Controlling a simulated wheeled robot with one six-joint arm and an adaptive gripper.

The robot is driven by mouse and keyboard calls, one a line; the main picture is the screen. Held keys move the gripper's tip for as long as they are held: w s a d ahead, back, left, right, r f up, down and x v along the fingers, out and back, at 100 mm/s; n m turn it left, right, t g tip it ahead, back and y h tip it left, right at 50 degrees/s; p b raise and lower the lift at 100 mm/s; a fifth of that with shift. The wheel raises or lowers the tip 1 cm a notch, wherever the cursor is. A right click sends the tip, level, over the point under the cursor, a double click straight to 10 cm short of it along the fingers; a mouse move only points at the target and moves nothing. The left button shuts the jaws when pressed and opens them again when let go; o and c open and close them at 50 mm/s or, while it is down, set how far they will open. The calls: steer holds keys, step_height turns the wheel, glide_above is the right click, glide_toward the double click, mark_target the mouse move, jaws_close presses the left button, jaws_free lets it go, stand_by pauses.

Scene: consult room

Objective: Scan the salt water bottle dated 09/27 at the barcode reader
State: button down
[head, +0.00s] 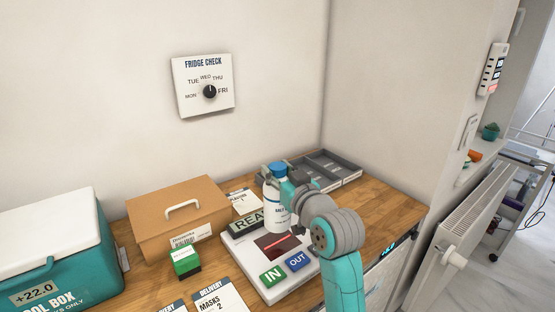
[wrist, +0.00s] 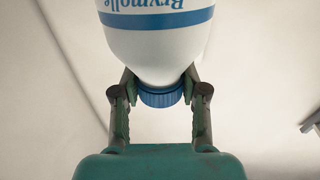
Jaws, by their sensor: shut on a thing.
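A white bottle (head: 275,214) with a blue cap stands upright at, or just above, the far part of the barcode reader in the head view. My gripper (head: 277,180) is shut on it near the neck, just below the cap. In the wrist view the bottle (wrist: 158,45) appears cap-down, with "Brymolle" upside down on its blue-banded label, and the fingers of my gripper (wrist: 160,98) are on both sides of the neck. No date is readable.
A brown box (head: 160,217) with a handle and a teal cool box (head: 75,275) stand to the left. A small green box (head: 186,264) and delivery cards (head: 222,300) lie nearby. A grey divided tray (head: 335,168) is behind my gripper, near the wall corner.

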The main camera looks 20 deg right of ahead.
steer(key=shift+f, duration=0.9)
steer(key=shift+r, duration=4.4)
steer(key=shift+s, duration=0.1)
